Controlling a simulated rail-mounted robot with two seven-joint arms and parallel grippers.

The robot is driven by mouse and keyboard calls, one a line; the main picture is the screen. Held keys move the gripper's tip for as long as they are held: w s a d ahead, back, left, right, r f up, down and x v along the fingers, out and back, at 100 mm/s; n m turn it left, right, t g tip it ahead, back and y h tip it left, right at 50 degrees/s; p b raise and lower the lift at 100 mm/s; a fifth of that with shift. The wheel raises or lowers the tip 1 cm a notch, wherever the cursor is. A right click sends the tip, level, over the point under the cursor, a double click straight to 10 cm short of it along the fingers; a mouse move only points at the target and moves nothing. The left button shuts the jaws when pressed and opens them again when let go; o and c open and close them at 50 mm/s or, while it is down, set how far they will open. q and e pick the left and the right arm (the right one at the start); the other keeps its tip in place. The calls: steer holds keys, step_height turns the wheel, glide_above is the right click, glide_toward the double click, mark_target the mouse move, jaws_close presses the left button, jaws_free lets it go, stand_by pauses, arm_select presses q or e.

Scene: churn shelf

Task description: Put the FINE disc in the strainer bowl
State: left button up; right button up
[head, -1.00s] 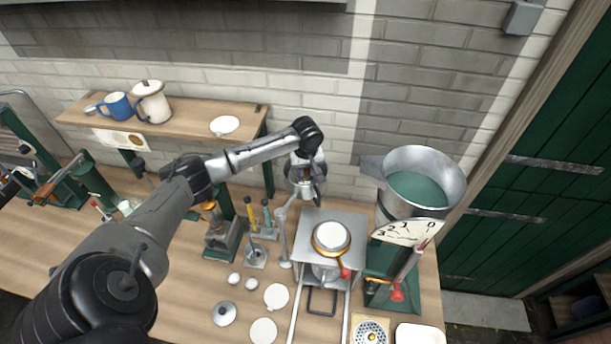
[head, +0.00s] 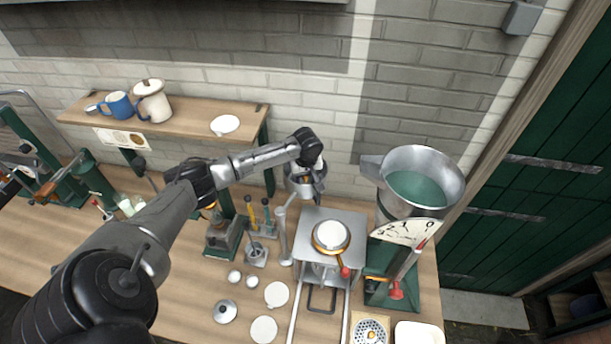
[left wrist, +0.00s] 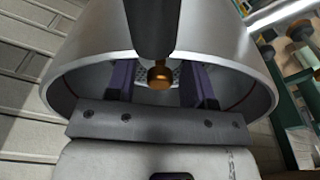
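In the head view my left gripper (head: 303,187) reaches down at a metal strainer bowl (head: 294,172) near the wall; the arm partly hides the bowl. In the left wrist view the bowl's rim (left wrist: 262,90) surrounds the two dark fingers of my left gripper (left wrist: 163,88). The fingers stand apart. A brass knob (left wrist: 159,76) shows between them, with gaps on both sides. Behind the knob is a perforated metal disc (left wrist: 176,73), mostly hidden; no label is readable on it. A dark rod covers the upper middle. My right gripper is not in view.
A perforated disc (head: 370,333) lies on a square plate at the front right, beside a white tray (head: 419,335). A dial scale with a large pan (head: 423,165) stands right. A grey stand (head: 331,262) carries a white-topped pan. Small lids and cups lie in front.

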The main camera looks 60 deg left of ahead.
arm_select(q)
step_height(320, 180, up, 12)
steer(key=d+b, duration=0.1)
steer(key=shift+s+d, duration=0.2)
steer(key=shift+s, duration=0.05)
stand_by(0.5)
steer(key=shift+r, duration=0.1)
